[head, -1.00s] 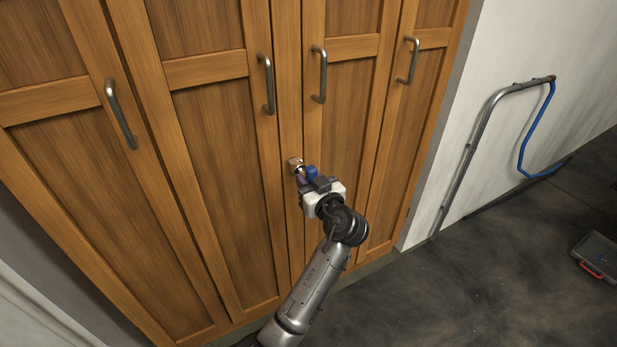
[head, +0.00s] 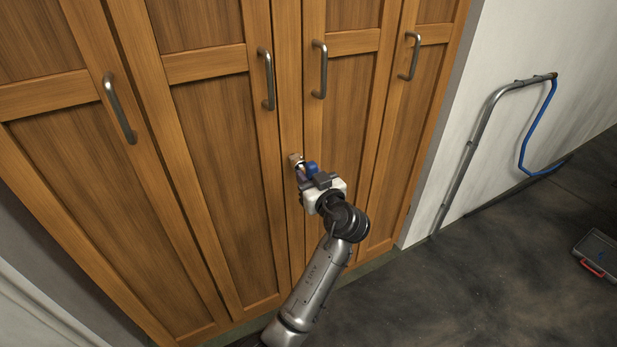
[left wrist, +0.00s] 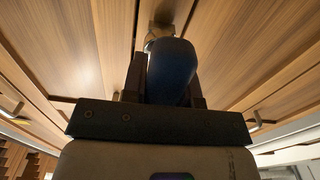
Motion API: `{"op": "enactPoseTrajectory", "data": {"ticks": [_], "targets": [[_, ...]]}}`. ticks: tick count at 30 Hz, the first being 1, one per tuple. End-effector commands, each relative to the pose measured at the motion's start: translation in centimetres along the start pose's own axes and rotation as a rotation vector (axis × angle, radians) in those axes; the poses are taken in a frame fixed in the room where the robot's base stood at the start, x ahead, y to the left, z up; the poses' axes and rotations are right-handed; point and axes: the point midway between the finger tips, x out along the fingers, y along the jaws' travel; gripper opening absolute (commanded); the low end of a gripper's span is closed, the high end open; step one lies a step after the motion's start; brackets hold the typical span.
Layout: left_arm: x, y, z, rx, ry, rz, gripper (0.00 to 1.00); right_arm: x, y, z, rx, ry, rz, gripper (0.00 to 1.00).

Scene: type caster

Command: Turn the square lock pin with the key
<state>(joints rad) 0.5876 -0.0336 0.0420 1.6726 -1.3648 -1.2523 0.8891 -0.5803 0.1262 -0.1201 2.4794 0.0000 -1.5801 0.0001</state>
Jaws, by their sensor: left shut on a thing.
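My left gripper (head: 306,175) is at the narrow wooden strip between the middle cabinet doors. It is shut on a blue-handled key (head: 312,168), whose handle also fills the middle of the left wrist view (left wrist: 172,70). A round metal lock (head: 296,159) sits on the strip just beyond the key; it shows as a light metal piece behind the blue handle in the left wrist view (left wrist: 160,38). The key's tip and the square pin are hidden, so I cannot tell how far they are engaged. My right gripper is in neither view.
Tall wooden cabinet doors (head: 215,140) with metal bar handles (head: 266,80) stand on both sides of the strip. A bent metal rail with a blue part (head: 480,130) is by the white wall. A grey case (head: 598,252) lies on the dark floor at right.

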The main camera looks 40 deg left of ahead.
Motion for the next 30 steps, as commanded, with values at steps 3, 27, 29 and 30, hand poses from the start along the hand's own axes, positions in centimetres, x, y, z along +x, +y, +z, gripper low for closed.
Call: {"op": "enactPoseTrajectory", "data": {"ticks": [3,27,29,30], "targets": [[-0.3,0.0,0.0,0.000,0.000,0.001,0.00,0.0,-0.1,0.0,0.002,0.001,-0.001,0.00],[-3.0,0.0,0.0,0.000,0.001,0.000,0.00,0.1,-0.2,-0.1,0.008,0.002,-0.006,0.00],[-3.1,0.0,0.0,0.000,0.001,0.001,0.00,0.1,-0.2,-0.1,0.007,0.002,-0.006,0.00],[-3.2,0.0,0.0,0.000,0.001,0.001,0.00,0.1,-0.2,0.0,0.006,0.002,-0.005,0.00]]}}
